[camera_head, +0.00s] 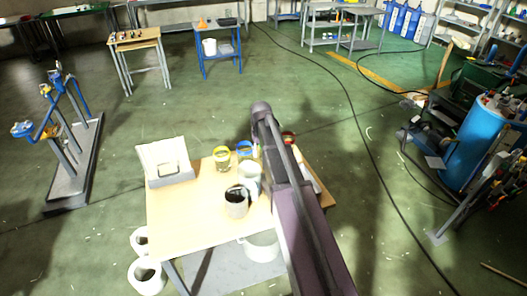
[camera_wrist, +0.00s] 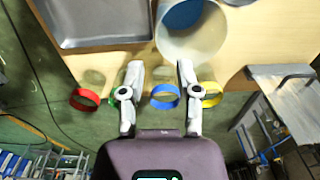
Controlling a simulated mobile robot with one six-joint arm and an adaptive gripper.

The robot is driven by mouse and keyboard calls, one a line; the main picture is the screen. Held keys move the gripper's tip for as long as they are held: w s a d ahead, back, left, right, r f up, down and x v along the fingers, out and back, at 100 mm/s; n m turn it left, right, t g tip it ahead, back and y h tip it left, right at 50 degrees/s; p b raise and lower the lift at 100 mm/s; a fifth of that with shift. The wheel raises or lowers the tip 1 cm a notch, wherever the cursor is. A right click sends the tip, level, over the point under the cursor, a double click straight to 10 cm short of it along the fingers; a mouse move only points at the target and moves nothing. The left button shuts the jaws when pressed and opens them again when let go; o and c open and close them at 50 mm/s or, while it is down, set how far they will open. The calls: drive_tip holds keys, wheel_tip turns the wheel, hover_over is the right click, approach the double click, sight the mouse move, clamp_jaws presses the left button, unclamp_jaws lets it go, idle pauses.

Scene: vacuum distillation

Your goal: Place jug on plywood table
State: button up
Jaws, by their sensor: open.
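The plywood table (camera_head: 180,222) stands in front of me with its light top partly behind my arm. A white open container (camera_head: 250,178), which looks like the jug, stands on it beside my arm. In the wrist view the same container (camera_wrist: 198,48) shows a blue inside and sits just beyond the fingertips. I cannot see a handle. My gripper (camera_wrist: 160,68) is open, with its two fingers apart and nothing held between them. In the head view my arm hides the gripper.
Jars with yellow (camera_wrist: 211,94), blue (camera_wrist: 165,96), green and red (camera_wrist: 83,99) rings line one edge. A grey tray (camera_wrist: 100,22) and a metal stand (camera_head: 167,170) are on the table. The front left top is bare.

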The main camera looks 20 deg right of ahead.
drive_tip(key=s+a, duration=0.5)
drive_tip(key=s, duration=0.6)
drive_tip(key=s+a, duration=0.6)
drive_tip(key=s, duration=0.5)
drive_tip(key=shift+s+a, duration=0.15)
drive_tip(key=shift+f+b, duration=0.85)
